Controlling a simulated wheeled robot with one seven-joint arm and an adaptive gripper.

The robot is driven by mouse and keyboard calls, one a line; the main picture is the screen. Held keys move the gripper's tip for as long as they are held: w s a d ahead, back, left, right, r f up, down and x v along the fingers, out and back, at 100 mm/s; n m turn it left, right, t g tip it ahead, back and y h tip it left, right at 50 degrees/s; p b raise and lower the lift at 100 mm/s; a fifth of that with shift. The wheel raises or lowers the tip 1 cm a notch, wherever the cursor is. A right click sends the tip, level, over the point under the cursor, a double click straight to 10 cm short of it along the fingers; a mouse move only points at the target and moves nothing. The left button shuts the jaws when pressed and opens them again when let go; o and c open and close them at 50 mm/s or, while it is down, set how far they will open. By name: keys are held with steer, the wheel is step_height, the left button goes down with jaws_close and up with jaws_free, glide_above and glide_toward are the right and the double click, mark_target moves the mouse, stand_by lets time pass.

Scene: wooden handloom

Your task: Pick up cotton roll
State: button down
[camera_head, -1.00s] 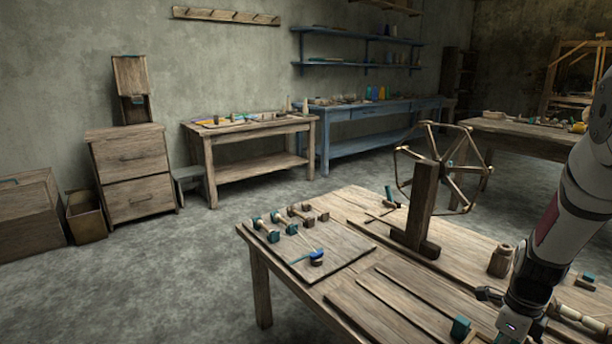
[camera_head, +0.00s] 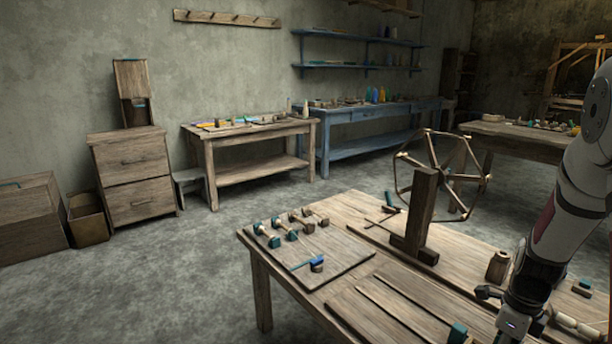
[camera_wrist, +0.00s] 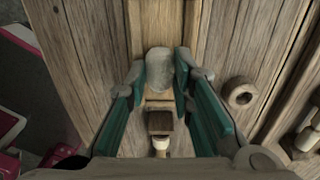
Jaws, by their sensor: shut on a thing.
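The cotton roll (camera_wrist: 160,68) shows as a pale grey-white rounded piece in the middle of the wrist view. My gripper (camera_wrist: 162,80) has its teal, grey-tipped fingers on either side of it and is shut on it. Bare wood shows behind the roll; I cannot tell whether it touches the wood. In the head view my gripper (camera_head: 510,322) is at the lower right, over the near wooden table (camera_head: 262,285). Its fingertips and the held roll cannot be made out there.
A wooden wheel (camera_head: 440,165) on a post (camera_head: 422,210) stands behind my gripper. A small wooden cylinder (camera_head: 497,266) stands close by. A board with several spools (camera_head: 290,232) lies at the table's left. A ring-shaped piece (camera_wrist: 241,95) is right of the fingers.

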steer(key=shift+r+p, duration=2.3)
steer(key=shift+r, duration=0.7)
steer(key=shift+w, duration=0.1)
